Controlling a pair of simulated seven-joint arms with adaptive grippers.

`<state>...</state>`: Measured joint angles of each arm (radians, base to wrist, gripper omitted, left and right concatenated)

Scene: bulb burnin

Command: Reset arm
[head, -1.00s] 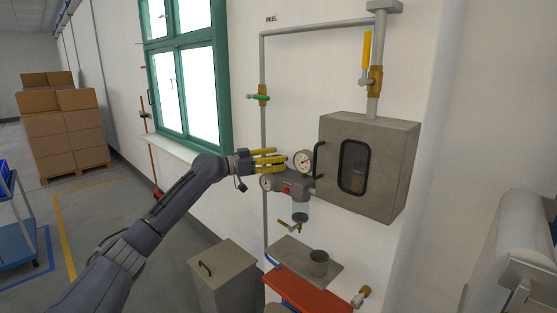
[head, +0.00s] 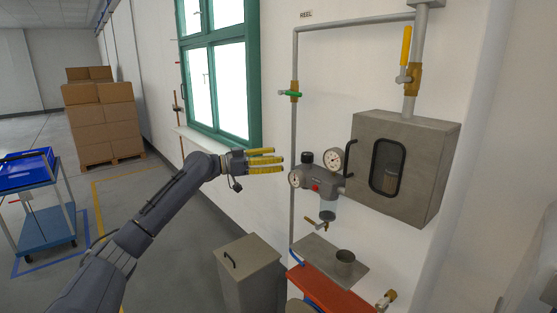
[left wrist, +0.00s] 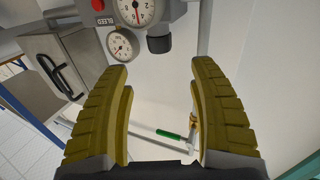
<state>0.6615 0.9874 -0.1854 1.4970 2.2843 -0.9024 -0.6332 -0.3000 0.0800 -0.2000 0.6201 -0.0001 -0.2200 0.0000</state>
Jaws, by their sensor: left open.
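My left gripper (head: 266,160) is in the middle of the head view, its yellow fingers pointing right toward the wall-mounted regulator (head: 318,182). In the left wrist view the two yellow fingers (left wrist: 158,105) are spread apart with nothing between them. The gripper is just left of the regulator's gauges and appears apart from them. The regulator has two round gauges, a black knob (head: 306,157) and a red button (head: 315,187). In the left wrist view a gauge (left wrist: 135,10) and the black knob (left wrist: 158,44) lie beyond the fingers. My right gripper is not in view.
A grey cabinet (head: 432,178) with a dark window hangs right of the regulator. A pipe with a green-handled valve (head: 290,93) runs up the wall. A blue cart (head: 45,228) stands left.

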